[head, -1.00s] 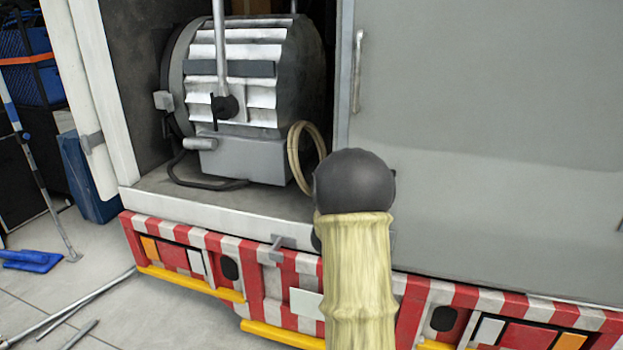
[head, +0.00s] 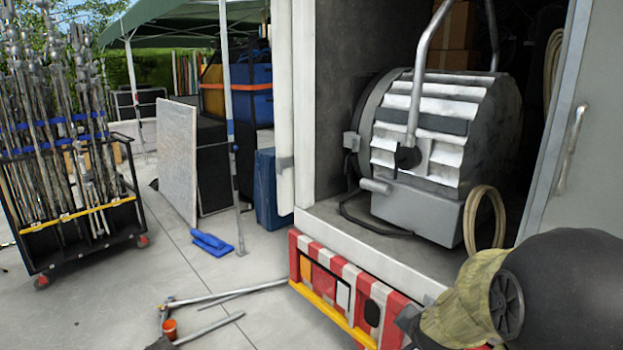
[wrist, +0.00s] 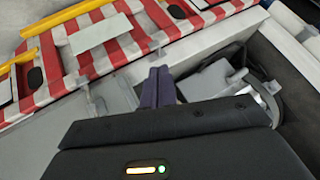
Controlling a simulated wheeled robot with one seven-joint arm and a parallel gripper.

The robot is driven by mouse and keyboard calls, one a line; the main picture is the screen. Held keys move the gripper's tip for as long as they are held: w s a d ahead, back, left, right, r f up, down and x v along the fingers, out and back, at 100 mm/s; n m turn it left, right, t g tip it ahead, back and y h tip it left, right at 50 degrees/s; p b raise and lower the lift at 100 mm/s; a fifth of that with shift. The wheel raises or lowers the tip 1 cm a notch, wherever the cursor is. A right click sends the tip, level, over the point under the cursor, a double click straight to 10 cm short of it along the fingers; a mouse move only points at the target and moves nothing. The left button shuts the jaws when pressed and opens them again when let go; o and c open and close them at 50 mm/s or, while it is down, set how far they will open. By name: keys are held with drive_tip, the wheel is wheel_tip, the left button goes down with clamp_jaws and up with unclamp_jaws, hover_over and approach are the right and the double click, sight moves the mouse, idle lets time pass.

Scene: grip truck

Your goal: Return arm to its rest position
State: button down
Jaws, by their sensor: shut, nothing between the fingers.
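My gripper (wrist: 158,88) shows in the wrist view as two dark purple fingers side by side, closed together with nothing between them. Beyond them lie the pale edge of the truck bed and its red-and-white striped bumper (wrist: 95,50). In the head view my arm, with a tan sleeve and a black rounded joint, fills the lower right corner in front of the truck. The gripper itself is not visible in that view.
A large stage lamp (head: 440,130) stands in the open truck, with a tan coil (head: 484,218) beside it. A grey door (head: 580,160) is at right. Pavement between is partly clear.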

drive_tip(key=s+a+f+n+g+y, duration=0.1)
drive_tip(key=s+a+n+g, duration=0.1)
drive_tip(key=s+a+n, duration=0.2)
drive_tip(key=s+a+f+n+g+y+p, duration=0.1)
drive_tip(key=s+a+n+g, duration=0.2)
drive_tip(key=s, duration=0.8)
drive_tip(key=a+n, duration=0.1)
drive_tip(key=n, duration=0.1)
drive_tip(key=shift+a+f+n+g, duration=0.15)
drive_tip(key=shift+n+g, duration=0.15)
